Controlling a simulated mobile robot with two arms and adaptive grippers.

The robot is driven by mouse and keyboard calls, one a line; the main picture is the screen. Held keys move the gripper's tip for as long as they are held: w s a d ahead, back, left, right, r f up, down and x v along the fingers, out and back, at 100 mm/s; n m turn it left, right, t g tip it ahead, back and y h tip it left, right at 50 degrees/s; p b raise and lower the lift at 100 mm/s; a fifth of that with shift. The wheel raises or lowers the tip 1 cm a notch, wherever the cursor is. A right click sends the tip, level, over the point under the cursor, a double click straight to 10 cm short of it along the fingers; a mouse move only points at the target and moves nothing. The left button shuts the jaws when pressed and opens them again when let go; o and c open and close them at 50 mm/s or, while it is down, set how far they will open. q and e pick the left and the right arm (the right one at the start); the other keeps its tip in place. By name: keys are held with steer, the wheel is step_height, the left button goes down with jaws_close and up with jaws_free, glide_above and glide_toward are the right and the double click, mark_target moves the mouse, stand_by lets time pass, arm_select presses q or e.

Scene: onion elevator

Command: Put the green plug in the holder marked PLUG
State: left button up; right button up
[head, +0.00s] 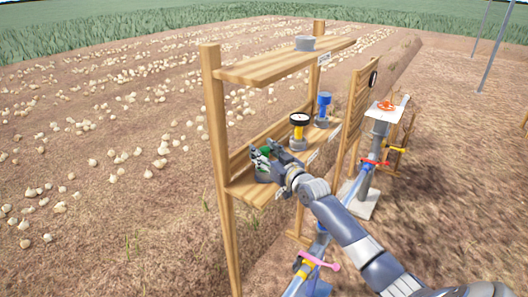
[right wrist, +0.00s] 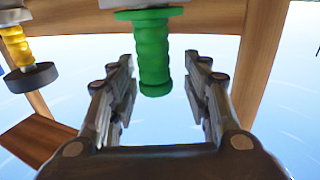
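The green plug (right wrist: 152,55) has a ribbed stem and a wide flange. In the right wrist view, which looks upside down, its flange meets a grey holder (right wrist: 140,3) at the top edge. My right gripper (right wrist: 162,75) is open, with one finger on each side of the stem and gaps between. In the head view a bit of the green plug (head: 266,151) shows between the fingers of my right gripper (head: 265,156), at the near end of the middle shelf. The fingers hide most of it there. I cannot read any PLUG mark. My left gripper is not in view.
A yellow-stemmed gauge (head: 299,121) and a blue fitting (head: 323,105) stand farther along the wooden shelf (head: 257,194). A grey cup (head: 305,43) sits on the upper shelf (head: 262,69). A wooden post (head: 216,150) rises left of my gripper. A pipe stand with valves (head: 378,150) is at the right.

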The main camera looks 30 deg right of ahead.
steer(key=shift+s, duration=0.1)
steer(key=shift+s+f, duration=0.1)
steer(key=shift+s, duration=0.15)
steer(key=s+b, duration=0.2)
steer(key=s, duration=0.9)
steer(key=shift+s, duration=0.15)
